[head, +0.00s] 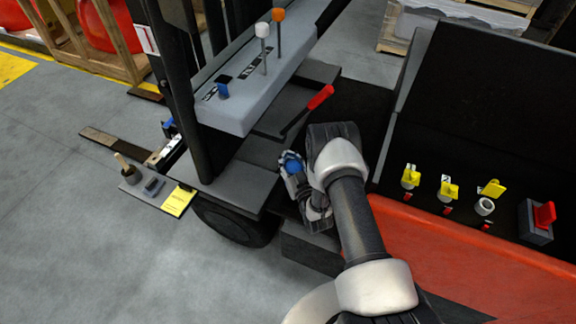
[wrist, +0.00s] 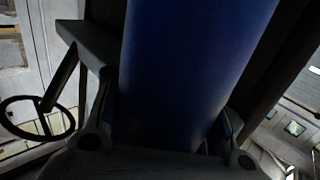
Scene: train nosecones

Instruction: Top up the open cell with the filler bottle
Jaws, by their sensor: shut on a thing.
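The filler bottle is blue; a small part of it (head: 292,164) shows at my gripper in the head view. In the wrist view the bottle (wrist: 195,70) fills the middle of the picture between the two fingers. My gripper (head: 300,182) is shut on it, left of my wrist and over the dark floor of the truck. The open cell (head: 484,207) is a pale round neck on the right, its yellow cap (head: 494,188) tipped up. My gripper is well to the left of it. The bottle's spout cannot be made out.
Two other yellow caps (head: 410,176) (head: 449,189) sit left of the open cell. A red connector (head: 544,214) stands at its right. A raised black lid (head: 490,100) rises behind the cells. A red-handled lever (head: 320,97) stands near my gripper. A side tray (head: 150,187) holds small items.

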